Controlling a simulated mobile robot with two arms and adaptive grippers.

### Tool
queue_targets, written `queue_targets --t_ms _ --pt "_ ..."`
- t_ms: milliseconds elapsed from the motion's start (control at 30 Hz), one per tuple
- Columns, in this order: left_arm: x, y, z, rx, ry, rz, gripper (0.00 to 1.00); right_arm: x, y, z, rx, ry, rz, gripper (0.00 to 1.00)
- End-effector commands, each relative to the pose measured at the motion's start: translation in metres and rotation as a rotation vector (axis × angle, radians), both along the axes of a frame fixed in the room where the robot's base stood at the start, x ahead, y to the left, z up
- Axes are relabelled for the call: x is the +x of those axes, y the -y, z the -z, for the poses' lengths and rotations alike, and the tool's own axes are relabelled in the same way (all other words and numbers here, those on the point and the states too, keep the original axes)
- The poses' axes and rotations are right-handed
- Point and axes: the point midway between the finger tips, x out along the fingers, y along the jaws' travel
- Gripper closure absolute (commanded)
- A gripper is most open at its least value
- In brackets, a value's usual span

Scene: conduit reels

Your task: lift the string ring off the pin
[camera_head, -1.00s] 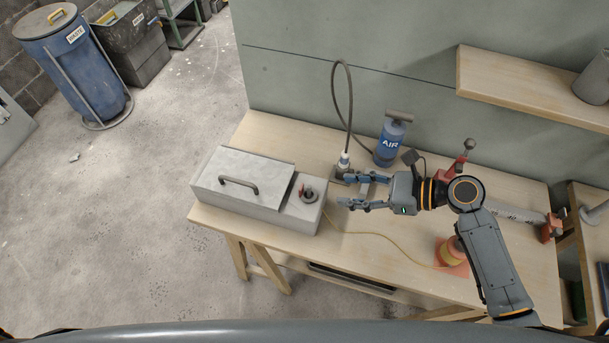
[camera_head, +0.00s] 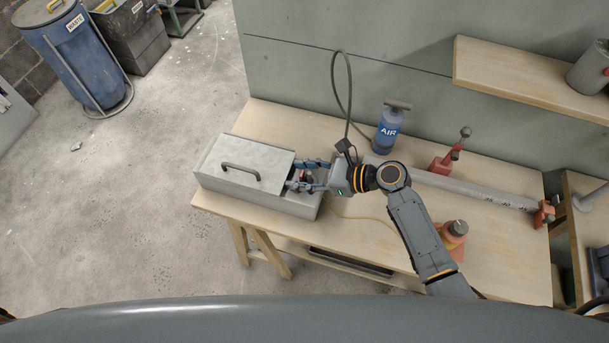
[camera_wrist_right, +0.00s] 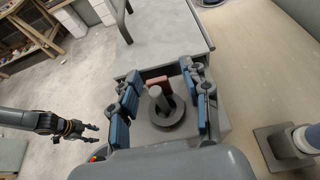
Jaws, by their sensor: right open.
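My right gripper (camera_head: 297,175) is open over the right end of the grey box (camera_head: 255,198). In the right wrist view its two blue-padded fingers (camera_wrist_right: 161,78) stand apart on either side of an upright grey pin (camera_wrist_right: 157,96). A dark ring (camera_wrist_right: 172,134) lies around the pin's base; I cannot tell whether it is the string ring. A small red piece (camera_wrist_right: 158,81) is beside the pin. A thin yellow string (camera_head: 365,218) runs across the bench toward the orange reel (camera_head: 453,238). My left gripper (camera_wrist_right: 86,132) shows open and empty in the right wrist view, away from the box.
The box's lid has a dark handle (camera_head: 240,172). The bench front (camera_head: 350,240) is mostly clear.

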Motion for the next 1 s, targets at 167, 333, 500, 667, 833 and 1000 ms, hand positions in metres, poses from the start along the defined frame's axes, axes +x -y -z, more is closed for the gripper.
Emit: queue_targets --t_ms 167,333,500,667,833,1000 --pt "-0.007 -0.001 0.001 0.002 -0.011 -0.001 0.6 0.0 0.0 0.001 -0.001 0.0 0.0 0.53" --pt "-0.011 -0.001 0.001 0.003 -0.018 -0.001 0.6 0.0 0.0 0.001 -0.001 0.0 0.0 0.81" --pt "-0.011 -0.001 0.001 0.003 -0.018 -0.001 0.6 0.0 0.0 0.001 -0.001 0.0 0.0 1.0" --pt "-0.011 -0.001 0.001 0.003 -0.018 -0.001 0.6 0.0 0.0 0.001 -0.001 0.0 0.0 1.0" --pt "-0.011 -0.001 0.0 0.003 -0.017 -0.001 0.6 0.0 0.0 -0.008 -0.001 0.002 -0.001 1.0" --pt "-0.01 -0.001 -0.002 0.002 -0.016 0.0 0.6 0.0 0.0 -0.04 0.0 0.006 -0.002 1.0"
